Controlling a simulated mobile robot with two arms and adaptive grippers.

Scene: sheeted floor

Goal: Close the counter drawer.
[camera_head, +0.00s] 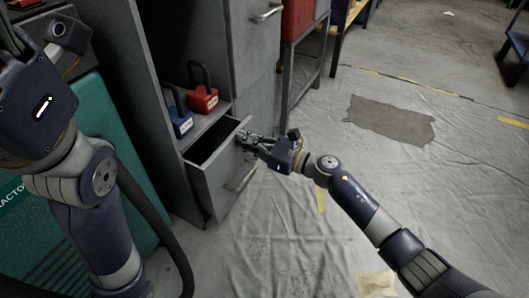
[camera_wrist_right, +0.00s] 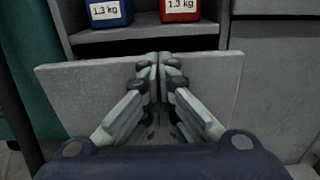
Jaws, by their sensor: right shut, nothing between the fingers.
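The grey counter drawer (camera_head: 224,171) is pulled out of the cabinet, with a dark gap showing behind its front panel in the head view. A handle (camera_head: 241,178) is on its front. My right gripper (camera_head: 243,139) is shut and empty at the top edge of the drawer front. In the right wrist view the drawer front (camera_wrist_right: 80,95) spans the picture, and the fingertips (camera_wrist_right: 158,60) are at the middle of its upper edge. I cannot tell whether they touch it. My left arm shows at the left of the head view; its fingers are out of view.
On the shelf above the drawer stand a blue padlock-shaped weight (camera_head: 180,121) and a red one (camera_head: 203,98), marked 1.3 kg. A teal panel (camera_head: 118,150) is left of the cabinet. A red box (camera_head: 300,20) is on a stand behind. The sheeted floor (camera_head: 290,240) at right is mostly clear.

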